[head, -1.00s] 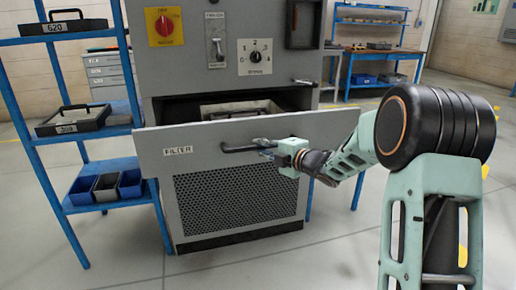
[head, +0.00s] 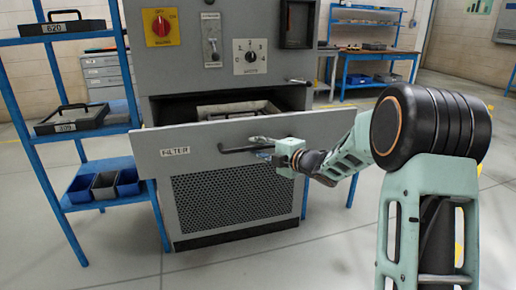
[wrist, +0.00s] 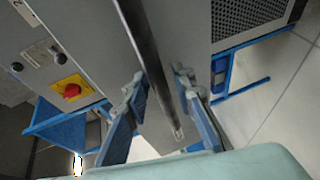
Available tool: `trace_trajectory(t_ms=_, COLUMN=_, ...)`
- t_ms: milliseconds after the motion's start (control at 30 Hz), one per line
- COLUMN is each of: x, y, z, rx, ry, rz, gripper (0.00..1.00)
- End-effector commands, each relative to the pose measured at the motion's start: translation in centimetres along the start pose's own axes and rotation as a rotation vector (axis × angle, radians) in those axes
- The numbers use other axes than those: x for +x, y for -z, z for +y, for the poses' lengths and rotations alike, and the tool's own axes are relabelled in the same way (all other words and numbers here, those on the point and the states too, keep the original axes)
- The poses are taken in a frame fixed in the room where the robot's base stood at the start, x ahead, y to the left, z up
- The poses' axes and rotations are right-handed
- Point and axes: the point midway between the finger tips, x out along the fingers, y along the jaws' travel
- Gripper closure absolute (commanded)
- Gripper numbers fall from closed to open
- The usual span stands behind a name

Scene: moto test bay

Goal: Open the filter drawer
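The filter drawer (head: 320,128) of the grey cabinet is pulled out, its front standing clear of the body and its top showing a dark gap with a pale tray-like part inside. A "FILTER" label is at the left of its front. A dark bar handle (head: 236,149) crosses the middle of the front. My gripper (head: 264,153) is at the handle's right end. In the wrist view the bar handle (wrist: 150,60) runs between the two fingers of my gripper (wrist: 158,82), with a visible gap on each side. The fingers look open around it.
The cabinet (head: 190,75) carries a red knob, a lever and a dial above the drawer. A blue shelf (head: 100,157) with trays and bins stands close on the left. A blue workbench (head: 378,54) is at the back right. The floor in front is clear.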

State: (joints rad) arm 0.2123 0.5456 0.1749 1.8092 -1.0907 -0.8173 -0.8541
Motion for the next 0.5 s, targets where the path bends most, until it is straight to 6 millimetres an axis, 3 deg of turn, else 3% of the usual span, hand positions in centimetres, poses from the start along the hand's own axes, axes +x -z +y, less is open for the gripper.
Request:
trace_trajectory(t_ms=333, x=-0.2, y=-0.1, z=0.0, rx=0.0, ry=0.0, rz=-0.002, gripper=0.7)
trace_trajectory(t_ms=500, x=-2.2, y=-0.2, z=0.1, rx=-0.001, ry=0.0, rz=-0.004, gripper=0.7)
